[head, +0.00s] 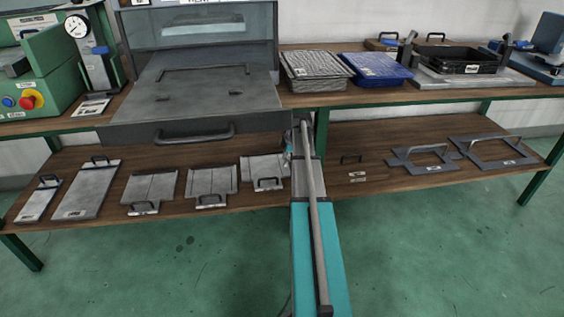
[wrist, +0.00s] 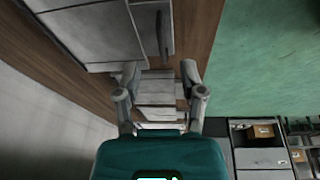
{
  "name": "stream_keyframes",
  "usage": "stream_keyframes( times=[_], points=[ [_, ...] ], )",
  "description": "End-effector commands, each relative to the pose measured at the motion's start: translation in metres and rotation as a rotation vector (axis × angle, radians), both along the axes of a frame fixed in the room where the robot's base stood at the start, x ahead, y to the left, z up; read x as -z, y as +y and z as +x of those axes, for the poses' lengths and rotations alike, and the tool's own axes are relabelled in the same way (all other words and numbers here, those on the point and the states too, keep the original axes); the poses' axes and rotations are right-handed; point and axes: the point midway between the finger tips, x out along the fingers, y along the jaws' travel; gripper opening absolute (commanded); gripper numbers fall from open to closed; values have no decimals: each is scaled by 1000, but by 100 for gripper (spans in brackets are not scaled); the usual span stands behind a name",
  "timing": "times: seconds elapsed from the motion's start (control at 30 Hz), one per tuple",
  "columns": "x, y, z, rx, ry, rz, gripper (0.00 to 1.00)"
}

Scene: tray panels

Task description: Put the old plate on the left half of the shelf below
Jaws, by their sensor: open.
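My gripper (wrist: 159,80) is open in the wrist view, with nothing held between its fingers. In the head view my arm reaches up to the front of the machine, and the gripper is mostly hidden. A grey plate (head: 190,92) lies in the machine's open front under a raised clear guard; I cannot tell whether it is the old plate. The lower wooden shelf (head: 235,205) carries several grey plates with black handles on its left half, such as a wide one (head: 88,190) and a stepped one (head: 150,188).
Frame-like plates (head: 425,160) lie on the shelf's right half. A blue tray (head: 376,70) stands on the bench above. Green floor is clear in front.

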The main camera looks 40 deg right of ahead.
Motion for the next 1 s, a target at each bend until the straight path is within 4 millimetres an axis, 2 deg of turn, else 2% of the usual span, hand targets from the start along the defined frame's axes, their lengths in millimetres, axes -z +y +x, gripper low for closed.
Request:
stream_keyframes(
  times=[0.27,0.37,0.47,0.57,0.67,1.0],
  points=[
    [0,3,0,3,2,0,52],
    [0,11,1,12,7,2,52],
    [1,27,2,32,21,5,52],
    [1,52,3,67,40,10,52],
    [2,86,4,116,65,15,52],
    [4,221,-9,341,167,13,52]
  ],
)
